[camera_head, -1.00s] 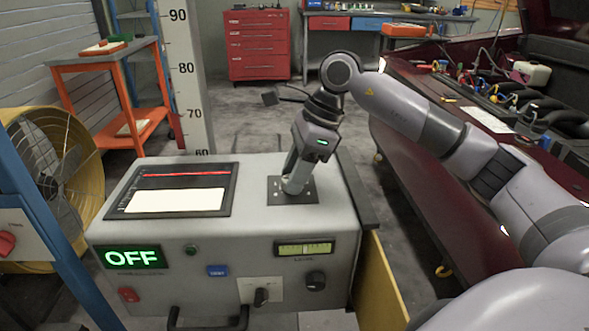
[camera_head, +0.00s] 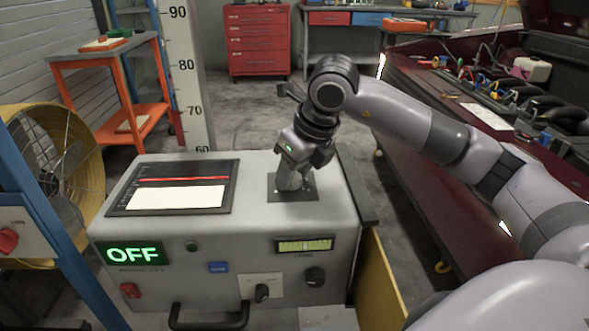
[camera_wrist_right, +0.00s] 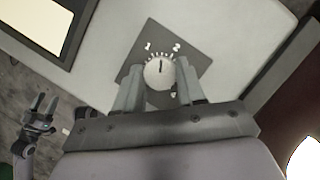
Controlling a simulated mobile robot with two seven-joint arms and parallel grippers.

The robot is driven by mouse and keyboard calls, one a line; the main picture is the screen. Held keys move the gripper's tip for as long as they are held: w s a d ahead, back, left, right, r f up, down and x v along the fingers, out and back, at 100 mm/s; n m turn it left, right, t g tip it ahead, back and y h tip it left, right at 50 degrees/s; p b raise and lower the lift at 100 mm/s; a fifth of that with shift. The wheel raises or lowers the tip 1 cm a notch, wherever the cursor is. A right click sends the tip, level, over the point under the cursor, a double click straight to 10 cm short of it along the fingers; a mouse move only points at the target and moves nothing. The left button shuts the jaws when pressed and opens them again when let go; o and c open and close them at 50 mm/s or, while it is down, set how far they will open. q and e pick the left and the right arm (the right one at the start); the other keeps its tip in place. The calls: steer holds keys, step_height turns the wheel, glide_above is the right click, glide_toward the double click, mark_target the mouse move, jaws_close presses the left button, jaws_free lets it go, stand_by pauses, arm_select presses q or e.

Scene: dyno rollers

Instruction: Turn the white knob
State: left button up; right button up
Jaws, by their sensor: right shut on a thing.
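The white knob (camera_wrist_right: 159,72) shows in the right wrist view, round, with a dark pointer line and a ring of tick marks. It sits on a dark square plate (camera_wrist_right: 192,52) with the numbers 1 and 2 near it. My right gripper (camera_head: 292,187) comes down onto this plate on top of the grey console. Its fingers stand on either side of the knob and are shut on it. In the head view the gripper hides the knob. My left gripper (camera_wrist_right: 42,103) shows at the left of the right wrist view, empty, its fingers apart.
The grey console (camera_head: 215,225) has a green OFF display (camera_head: 133,254), a dark-framed screen (camera_head: 178,190) and a lit gauge (camera_head: 304,245). A yellow fan (camera_head: 60,165) stands left. A dark red car (camera_head: 450,190) stands right, its engine bay open.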

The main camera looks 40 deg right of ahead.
steer(key=m+h, duration=0.2)
steer(key=m, duration=0.3)
steer(key=shift+a, duration=0.15)
steer(key=shift+m, duration=0.3)
stand_by(0.3)
steer(key=o, duration=1)
steer(key=shift+o, duration=0.2)
steer(key=shift+s+r, duration=0.1)
steer(key=shift+r, duration=0.35)
steer(key=p+v, duration=0.1)
steer(key=v, duration=0.5)
